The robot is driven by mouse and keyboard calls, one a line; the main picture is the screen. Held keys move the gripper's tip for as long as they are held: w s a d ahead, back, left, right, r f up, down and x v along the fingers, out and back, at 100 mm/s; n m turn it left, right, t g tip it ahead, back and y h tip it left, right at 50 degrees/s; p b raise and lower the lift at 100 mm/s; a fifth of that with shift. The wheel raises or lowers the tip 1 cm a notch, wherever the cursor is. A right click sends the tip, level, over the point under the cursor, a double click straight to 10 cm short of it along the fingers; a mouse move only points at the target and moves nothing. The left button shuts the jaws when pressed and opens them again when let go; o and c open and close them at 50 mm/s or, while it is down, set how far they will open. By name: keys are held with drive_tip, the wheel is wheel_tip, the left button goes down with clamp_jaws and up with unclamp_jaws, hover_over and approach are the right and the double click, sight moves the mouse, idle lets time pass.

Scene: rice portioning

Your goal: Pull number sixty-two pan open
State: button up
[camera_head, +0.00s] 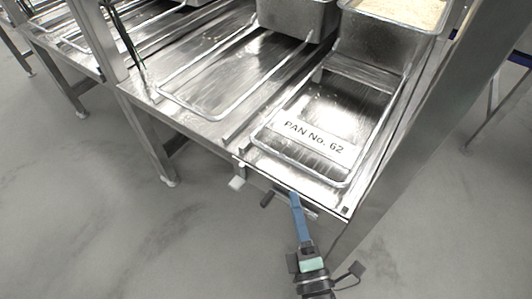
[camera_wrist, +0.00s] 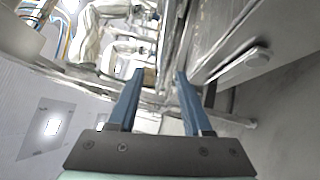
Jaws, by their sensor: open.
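The pan labelled "PAN No. 62" (camera_head: 327,172) is a rectangular steel tray with a raised rim, lying at the right end of the steel bench, its label near the front rim. My gripper (camera_head: 294,194) is just in front of the bench's front edge, below the pan's front rim and apart from the pan. Its blue fingers point up towards the bench. In the wrist view my gripper (camera_wrist: 160,74) has its two blue fingers spread apart with nothing clearly between them. I cannot make out the pan clearly in the wrist view.
A steel bin (camera_head: 372,42) of rice stands behind the pan. A longer empty tray (camera_head: 205,103) lies to its left. The grey floor (camera_head: 90,220) in front is clear.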

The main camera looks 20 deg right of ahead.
sight(282, 155)
drive_tip(key=w, duration=0.4)
drive_tip(key=w+d+r, duration=0.1)
drive_tip(key=w, duration=0.7)
drive_tip(key=shift+w+d+r, duration=0.15)
drive_tip(key=shift+w, duration=0.05)
clamp_jaws()
idle(1.1)
